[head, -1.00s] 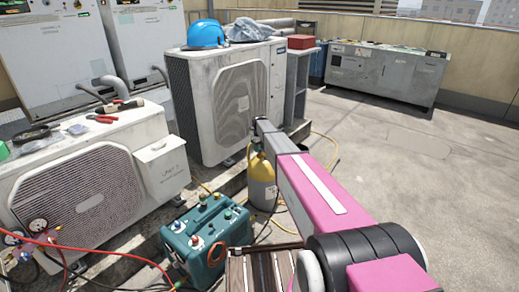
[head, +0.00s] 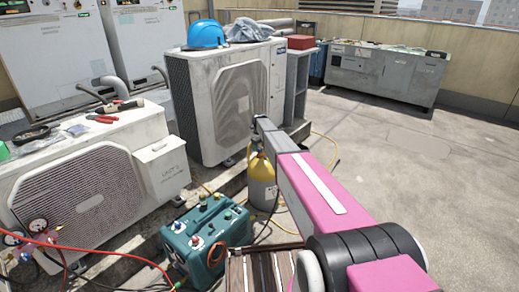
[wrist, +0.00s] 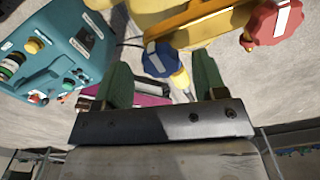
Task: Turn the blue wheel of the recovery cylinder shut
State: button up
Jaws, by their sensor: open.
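The recovery cylinder (head: 262,186), grey with a yellow top, stands upright on the roof behind my arm in the head view. In the wrist view its yellow top (wrist: 190,14) is at the upper middle. The blue wheel (wrist: 156,58) with a white mark shows between the two green fingers of my gripper (wrist: 161,70). The gripper is open, with a finger on either side of the wheel; I cannot tell whether either touches it. A red wheel (wrist: 275,22) with a white mark is at the upper right. In the head view my arm hides the gripper and both wheels.
A teal recovery machine (head: 205,228) stands close left of the cylinder, also in the wrist view (wrist: 45,60). Condenser units (head: 225,100) stand behind and left (head: 85,190). Red hoses (head: 110,252) cross the lower left. Open roof floor (head: 400,160) lies to the right.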

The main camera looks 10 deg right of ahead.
aim_at(260, 149)
notch_tip(260, 149, up, 10)
jog(key=shift+f, duration=0.15)
jog(key=shift+s, duration=0.1)
dwell(0.3)
jog(key=s+d+f+n, duration=0.1)
jog(key=s+d+n, duration=0.1)
jog(key=s+n, duration=1.2)
jog(key=s+d+f+n, duration=0.2)
jog(key=s+n, duration=1.3)
jog(key=s, duration=1.9)
jog(key=shift+s+d+n, duration=0.25)
jog(key=shift+s+n, duration=0.05)
jog(key=shift+s, duration=0.1)
jog(key=shift+f, duration=0.1)
